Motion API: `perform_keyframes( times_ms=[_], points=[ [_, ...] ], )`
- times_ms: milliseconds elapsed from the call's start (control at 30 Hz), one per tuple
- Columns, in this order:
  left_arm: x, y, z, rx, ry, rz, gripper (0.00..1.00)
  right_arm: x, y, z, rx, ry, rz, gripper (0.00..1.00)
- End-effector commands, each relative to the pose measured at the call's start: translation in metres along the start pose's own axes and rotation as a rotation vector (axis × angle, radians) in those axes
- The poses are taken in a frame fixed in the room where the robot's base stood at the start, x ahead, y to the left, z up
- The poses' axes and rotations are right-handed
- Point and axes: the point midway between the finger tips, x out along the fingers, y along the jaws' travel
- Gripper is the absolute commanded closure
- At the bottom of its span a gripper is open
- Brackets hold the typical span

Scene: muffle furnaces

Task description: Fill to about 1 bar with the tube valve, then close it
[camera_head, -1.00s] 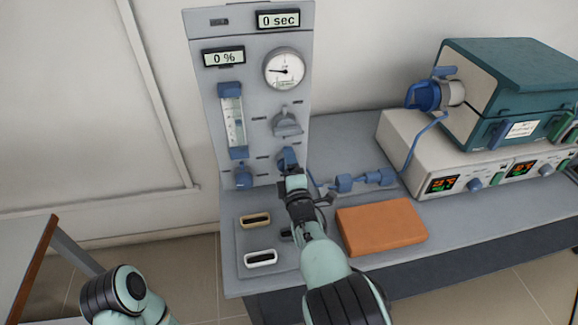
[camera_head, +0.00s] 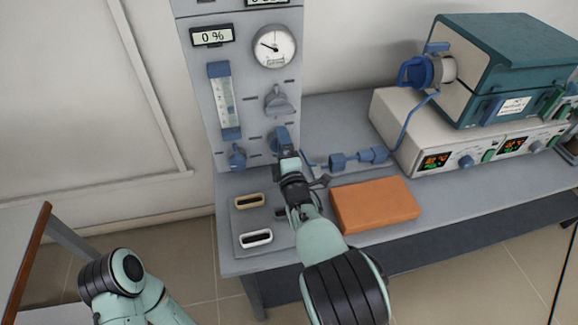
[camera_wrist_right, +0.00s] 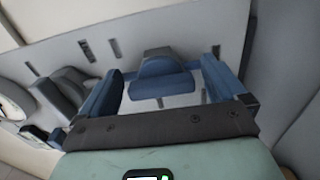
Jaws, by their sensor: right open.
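The grey gas panel (camera_head: 250,85) stands at the back of the bench. Its round pressure gauge (camera_head: 274,47) has the needle pointing left and slightly up; the scale is too small to read. Below it are a grey knob (camera_head: 279,102) and a blue valve knob (camera_head: 280,137). My right gripper (camera_head: 285,148) is at the blue valve knob and partly covers it. In the right wrist view the blue knob (camera_wrist_right: 162,78) lies between the open blue fingers of my right gripper (camera_wrist_right: 163,90), with gaps at both sides. My left gripper is out of view.
A flow tube (camera_head: 225,100) and a lower-left blue knob (camera_head: 237,157) are on the panel. Blue tube fittings (camera_head: 345,160) and an orange block (camera_head: 374,204) lie right of my right arm. A furnace (camera_head: 500,65) stands at the right.

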Motion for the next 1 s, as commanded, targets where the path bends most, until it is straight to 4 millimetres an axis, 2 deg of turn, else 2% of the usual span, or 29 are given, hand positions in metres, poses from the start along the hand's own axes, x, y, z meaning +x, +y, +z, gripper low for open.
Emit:
perform_keyframes(
  times_ms=[500,700,1000],
  points=[
    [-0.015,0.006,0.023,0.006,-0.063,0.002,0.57,-0.101,0.001,0.000,0.002,0.001,-0.002,0.02],
    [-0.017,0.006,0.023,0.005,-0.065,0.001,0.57,-0.120,0.000,0.000,0.001,0.000,-0.001,0.02],
    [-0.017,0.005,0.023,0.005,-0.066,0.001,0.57,-0.123,0.000,0.000,0.001,-0.001,0.000,0.02]
  ],
)
